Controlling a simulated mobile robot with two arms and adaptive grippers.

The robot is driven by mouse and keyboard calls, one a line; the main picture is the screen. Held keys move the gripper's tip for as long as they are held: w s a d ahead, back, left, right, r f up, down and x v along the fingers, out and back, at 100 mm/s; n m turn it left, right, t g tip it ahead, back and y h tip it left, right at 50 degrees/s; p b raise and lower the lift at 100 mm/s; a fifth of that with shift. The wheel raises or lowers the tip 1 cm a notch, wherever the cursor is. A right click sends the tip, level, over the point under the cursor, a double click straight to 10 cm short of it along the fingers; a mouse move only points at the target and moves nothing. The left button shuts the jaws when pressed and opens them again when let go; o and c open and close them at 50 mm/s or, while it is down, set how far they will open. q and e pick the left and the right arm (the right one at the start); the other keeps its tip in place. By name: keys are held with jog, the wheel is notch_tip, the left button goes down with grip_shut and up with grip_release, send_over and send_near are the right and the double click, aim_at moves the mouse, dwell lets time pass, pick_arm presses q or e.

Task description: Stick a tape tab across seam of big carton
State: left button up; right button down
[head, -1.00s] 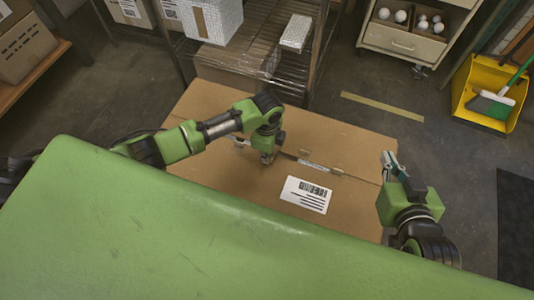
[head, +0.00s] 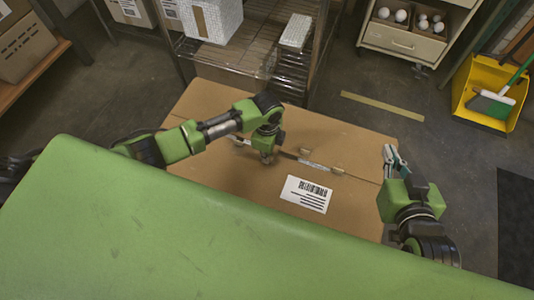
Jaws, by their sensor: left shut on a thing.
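The big carton (head: 225,179) lies closed in front of me, with a dark seam (head: 290,156) running across its top. Small tape tabs show along the seam, one at its right part (head: 338,169) and one near its middle (head: 304,152). A white barcode label (head: 306,194) is on the near side of the top. My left gripper (head: 267,158) points down at the carton top by the seam. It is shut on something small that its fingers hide. My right gripper (head: 390,156) is at the carton's right edge, fingers pointing up; I cannot tell whether it is open.
My green body covers the near part of the view. A wire shelf (head: 245,62) with boxes stands behind the carton. Floor is free right of the carton.

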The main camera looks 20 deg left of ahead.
dwell(0.4)
pick_arm(q)
jog(key=o, duration=0.8)
jog(key=shift+f, duration=0.1)
jog(key=shift+o, duration=0.2)
